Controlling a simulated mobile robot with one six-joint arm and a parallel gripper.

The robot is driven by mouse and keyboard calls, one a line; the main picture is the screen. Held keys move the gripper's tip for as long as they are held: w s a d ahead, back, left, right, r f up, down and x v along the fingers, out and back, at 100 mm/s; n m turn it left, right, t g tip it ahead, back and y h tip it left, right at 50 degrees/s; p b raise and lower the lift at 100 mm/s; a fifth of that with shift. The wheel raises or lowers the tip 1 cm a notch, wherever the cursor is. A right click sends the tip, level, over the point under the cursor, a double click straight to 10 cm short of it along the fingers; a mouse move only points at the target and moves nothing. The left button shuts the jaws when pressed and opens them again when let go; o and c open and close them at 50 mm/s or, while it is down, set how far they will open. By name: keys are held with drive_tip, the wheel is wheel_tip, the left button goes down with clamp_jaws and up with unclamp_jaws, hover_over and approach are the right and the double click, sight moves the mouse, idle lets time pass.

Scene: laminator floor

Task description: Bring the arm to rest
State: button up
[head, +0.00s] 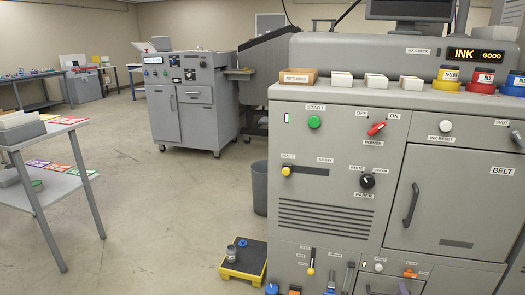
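No part of my arm or my gripper shows clearly in the head view, so its pose and its fingers cannot be seen. The large grey machine (318,215) fills the right side. Its front carries a green start button (314,122), a red power switch (376,128) turned at a slant near the ON label, a yellow slider knob (286,171) and a black paper knob (367,181). The belt door (455,195) is shut.
On the machine's ledge stand a returns tray (298,76), several white card stacks and ink pots, one yellow (447,78). A yellow step (243,262) with small containers and a grey bin (260,188) stand beside it. A shelf table (55,185) is at left; open floor lies between.

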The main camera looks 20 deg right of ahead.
drive_tip(key=w+a+r+n+y+p, duration=0.1)
drive_tip(key=w+a+r+y+p, duration=0.15)
drive_tip(key=w+a, duration=0.45)
drive_tip(key=w+a+r+n+t+y+p, duration=0.1)
drive_tip(key=w+a+r+y+p, duration=0.1)
drive_tip(key=w+a+p, duration=0.45)
drive_tip(key=w+a+r+n+y, duration=0.1)
drive_tip(key=w+a+r+y, duration=0.15)
drive_tip(key=w+a, duration=0.45)
drive_tip(key=w+a+f+m+g+p, duration=0.15)
drive_tip(key=a+g+p, duration=0.45)
drive_tip(key=a, duration=1.4)
drive_tip(key=s+a+f+m+g+p, duration=0.2)
drive_tip(key=s+a+m+g+p, duration=0.15)
drive_tip(key=s+a, duration=0.25)
drive_tip(key=s+a+f+m+g+p, duration=0.2)
drive_tip(key=s+a+f+p, duration=0.1)
drive_tip(key=s+a+p, duration=0.3)
drive_tip(key=s+a+m+g, duration=0.1)
drive_tip(key=s+m+g, duration=0.1)
drive_tip(key=s, duration=0.6)
drive_tip(key=s+a+r+m+g+y, duration=0.1)
drive_tip(key=s+a+m+g, duration=0.1)
drive_tip(key=s+g, duration=0.3)
drive_tip(key=s+a+m+g+y, duration=0.1)
drive_tip(key=s+a+m+g, duration=0.1)
drive_tip(key=s, duration=0.9)
drive_tip(key=shift+r+m+g+b, duration=0.35)
drive_tip(key=shift+m+g, duration=0.4)
drive_tip(key=shift+m, duration=0.15)
